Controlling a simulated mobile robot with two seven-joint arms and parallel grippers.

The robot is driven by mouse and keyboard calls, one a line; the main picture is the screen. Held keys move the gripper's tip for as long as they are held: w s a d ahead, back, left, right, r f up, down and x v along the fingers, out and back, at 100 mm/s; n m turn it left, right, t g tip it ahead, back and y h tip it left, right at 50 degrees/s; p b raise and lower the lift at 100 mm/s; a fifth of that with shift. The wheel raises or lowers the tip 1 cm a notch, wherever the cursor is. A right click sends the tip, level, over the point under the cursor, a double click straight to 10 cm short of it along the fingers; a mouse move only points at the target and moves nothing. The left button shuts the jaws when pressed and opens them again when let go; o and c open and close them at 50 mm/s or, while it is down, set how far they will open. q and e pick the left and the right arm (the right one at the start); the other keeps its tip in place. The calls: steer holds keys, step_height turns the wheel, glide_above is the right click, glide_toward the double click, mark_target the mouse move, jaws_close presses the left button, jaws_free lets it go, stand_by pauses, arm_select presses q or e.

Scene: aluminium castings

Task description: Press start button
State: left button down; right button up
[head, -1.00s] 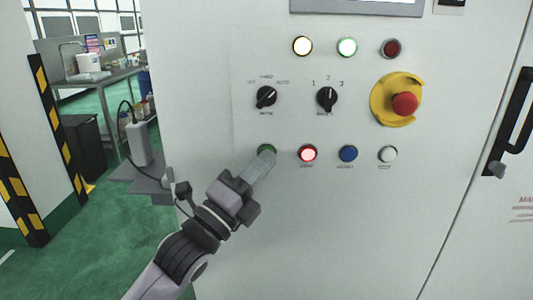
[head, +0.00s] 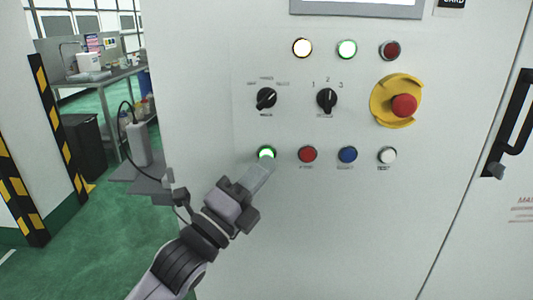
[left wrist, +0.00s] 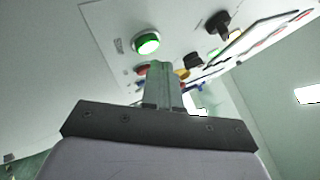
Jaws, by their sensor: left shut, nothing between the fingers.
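The green start button (head: 266,152) is at the left end of the lower button row on the white control panel, and it glows bright green. It also shows lit in the left wrist view (left wrist: 146,43). My left gripper (head: 264,165) is shut and empty, its fingertips just below the button in the head view. In the left wrist view the shut fingers (left wrist: 160,68) point toward the panel beside the green button. I cannot tell for sure whether they touch it, but a small gap seems to show. My right gripper is not in view.
A red button (head: 307,154), a blue button (head: 347,154) and a white button (head: 387,155) continue the row. Above are two black selector knobs, lamps and a red emergency stop (head: 403,105) on a yellow base. A striped post (head: 55,130) stands at the left.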

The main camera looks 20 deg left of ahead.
arm_select(q)
steer(key=s, duration=0.2)
steer(key=s+d, duration=0.1)
steer(key=s, duration=0.2)
steer(key=shift+d+p, duration=0.2)
steer(key=shift+p, duration=0.1)
steer(key=shift+w, duration=0.1)
stand_by(0.7)
steer(key=s+a+f+n+g+y, duration=0.1)
steer(key=a+f+n+g+y, duration=0.15)
steer(key=f+n, duration=0.55)
steer(key=s+a+f+n+g+y, duration=0.1)
steer(key=f+n+g+y, duration=0.3)
steer(key=f, duration=0.9)
steer(key=s+a+f+n+g, duration=0.1)
steer(key=s+f+n+g, duration=0.1)
steer(key=s+f+n, duration=0.4)
steer(key=s+a+f+n+g+p, duration=0.1)
steer(key=s+a+f+n+g, duration=0.1)
steer(key=s+f+n, duration=0.4)
step_height(320, 180, down, 6)
steer(key=shift+s+r+y, duration=0.25)
steer(key=shift+s+y, duration=0.1)
steer(key=shift+s, duration=0.3)
